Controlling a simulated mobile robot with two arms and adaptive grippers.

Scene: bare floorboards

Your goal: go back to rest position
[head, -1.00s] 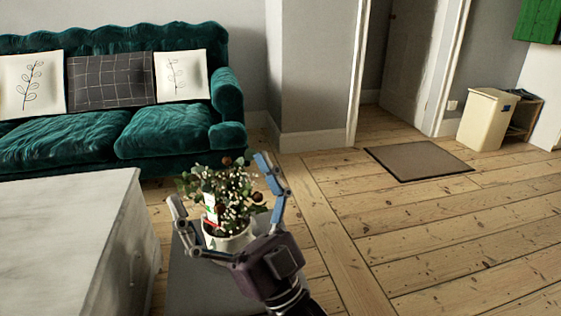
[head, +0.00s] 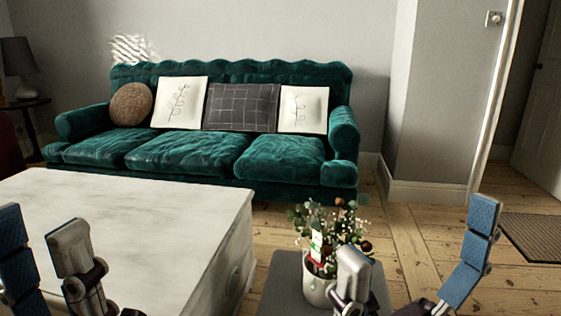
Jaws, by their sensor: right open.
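My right gripper (head: 418,230) is at the bottom right of the head view, its two fingers spread wide with nothing between them. Its left finger partly covers the right side of a potted plant (head: 325,230) with a pale pot and a red and white tag. The plant stands upright on a grey stand (head: 282,283). My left gripper (head: 39,224) is at the bottom left, in front of the white table. Its fingers are apart and nothing shows between them. Its lower part is cut off by the frame.
A white table (head: 150,205) fills the lower left, close to my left gripper. A green sofa (head: 190,152) with cushions stands behind it. A doormat (head: 535,237) lies at the right. Floorboards are clear between sofa and mat.

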